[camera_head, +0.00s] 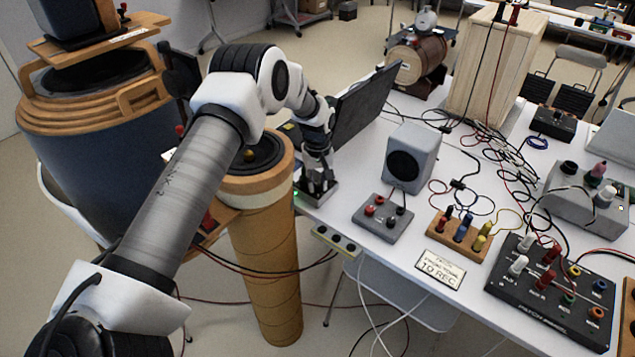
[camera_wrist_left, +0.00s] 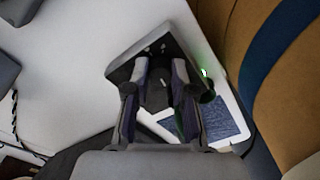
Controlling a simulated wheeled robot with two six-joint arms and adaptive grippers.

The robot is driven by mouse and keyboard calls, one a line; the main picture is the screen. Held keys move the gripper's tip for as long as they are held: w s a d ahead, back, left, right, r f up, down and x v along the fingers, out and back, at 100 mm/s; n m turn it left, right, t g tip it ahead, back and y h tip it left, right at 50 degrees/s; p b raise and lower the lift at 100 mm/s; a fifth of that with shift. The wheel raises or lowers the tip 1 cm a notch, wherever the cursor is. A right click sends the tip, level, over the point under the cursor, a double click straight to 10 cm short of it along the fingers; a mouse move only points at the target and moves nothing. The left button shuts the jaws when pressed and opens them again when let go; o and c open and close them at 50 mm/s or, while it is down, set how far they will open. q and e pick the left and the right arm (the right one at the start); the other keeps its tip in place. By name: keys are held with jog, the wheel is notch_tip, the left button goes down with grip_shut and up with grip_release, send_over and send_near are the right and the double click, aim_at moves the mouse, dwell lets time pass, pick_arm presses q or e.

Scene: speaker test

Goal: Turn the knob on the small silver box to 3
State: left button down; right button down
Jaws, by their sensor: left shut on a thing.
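The small silver box (camera_head: 323,198) sits at the left end of the white table, below my left gripper (camera_head: 316,182). Its dark top (camera_wrist_left: 176,44) also shows in the left wrist view, with a small green light at its right edge. My left gripper (camera_wrist_left: 165,88) points down onto the box, its two fingers closed on either side of the dark knob (camera_wrist_left: 159,92). The fingers hide much of the knob, and I cannot read its setting or any numbers. My right gripper is in neither view.
A black panel (camera_head: 362,108) stands just behind the gripper. A grey speaker (camera_head: 411,157) and a grey terminal box (camera_head: 383,218) stand to the right. A tan column (camera_head: 264,250) rises close to the table's left edge. Cables tangle farther right.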

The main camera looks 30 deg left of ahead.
aim_at(317, 184)
pick_arm(q)
jog(key=shift+s+f, duration=0.2)
jog(key=shift+f, duration=0.05)
dwell(0.3)
jog(key=c, duration=1)
grip_release()
jog(key=shift+w, duration=0.2)
notch_tip(317, 184, up, 12)
